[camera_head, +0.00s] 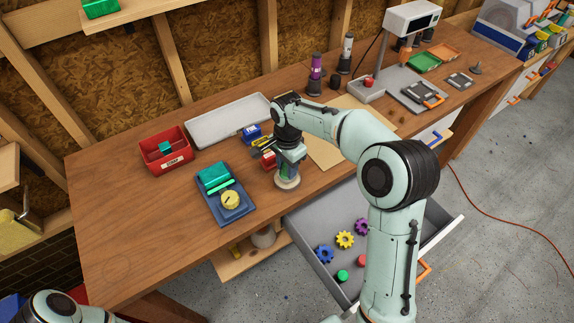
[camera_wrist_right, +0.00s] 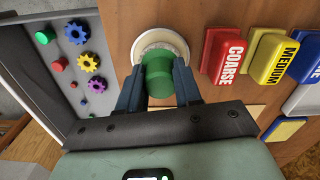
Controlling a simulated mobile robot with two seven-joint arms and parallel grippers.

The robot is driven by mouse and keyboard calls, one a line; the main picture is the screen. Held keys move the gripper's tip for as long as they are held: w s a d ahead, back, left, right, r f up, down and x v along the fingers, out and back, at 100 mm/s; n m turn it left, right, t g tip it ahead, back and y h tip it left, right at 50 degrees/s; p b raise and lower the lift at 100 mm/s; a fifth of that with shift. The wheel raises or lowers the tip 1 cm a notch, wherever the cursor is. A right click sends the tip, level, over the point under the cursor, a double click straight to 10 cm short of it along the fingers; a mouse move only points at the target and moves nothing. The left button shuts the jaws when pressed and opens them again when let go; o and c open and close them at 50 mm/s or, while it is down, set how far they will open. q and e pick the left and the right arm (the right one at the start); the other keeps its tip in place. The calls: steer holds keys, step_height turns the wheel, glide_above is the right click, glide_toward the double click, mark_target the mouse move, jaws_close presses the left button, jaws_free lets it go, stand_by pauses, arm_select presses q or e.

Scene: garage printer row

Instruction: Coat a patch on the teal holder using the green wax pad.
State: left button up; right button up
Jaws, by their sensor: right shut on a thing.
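My right gripper (camera_head: 288,170) is shut on the green wax pad, a short green cylinder (camera_wrist_right: 158,74), which sits between its fingers in the right wrist view. The pad is over a round cream dish (camera_head: 287,183); whether it touches the dish I cannot tell. The dish's rim also shows in the wrist view (camera_wrist_right: 171,37). A teal block, likely the teal holder (camera_head: 212,174), sits on a blue fixture (camera_head: 239,212) left of the gripper, beside a green strip and a yellow round knob. My left gripper is out of view; only part of that arm shows at bottom left.
A red scrap bin (camera_head: 178,166) with a teal piece stands left. Red COARSE (camera_wrist_right: 222,56) and yellow MEDIUM (camera_wrist_right: 272,58) blocks lie close beside the gripper. An open drawer (camera_head: 318,232) with gears is in front. A grey tray (camera_head: 225,122) lies behind. The bench's left part is clear.

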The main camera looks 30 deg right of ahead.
mark_target(286, 165)
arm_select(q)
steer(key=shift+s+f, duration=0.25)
arm_select(e)
steer(key=shift+f, duration=0.6)
stand_by(0.9)
steer(key=shift+r+p, duration=0.45)
steer(key=shift+r, duration=0.9)
steer(key=shift+r+p, duration=0.95)
steer(key=shift+r, duration=1.3)
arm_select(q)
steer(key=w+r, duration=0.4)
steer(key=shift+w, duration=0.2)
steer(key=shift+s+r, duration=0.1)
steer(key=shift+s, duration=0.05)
arm_select(e)
steer(key=shift+s, duration=0.1)
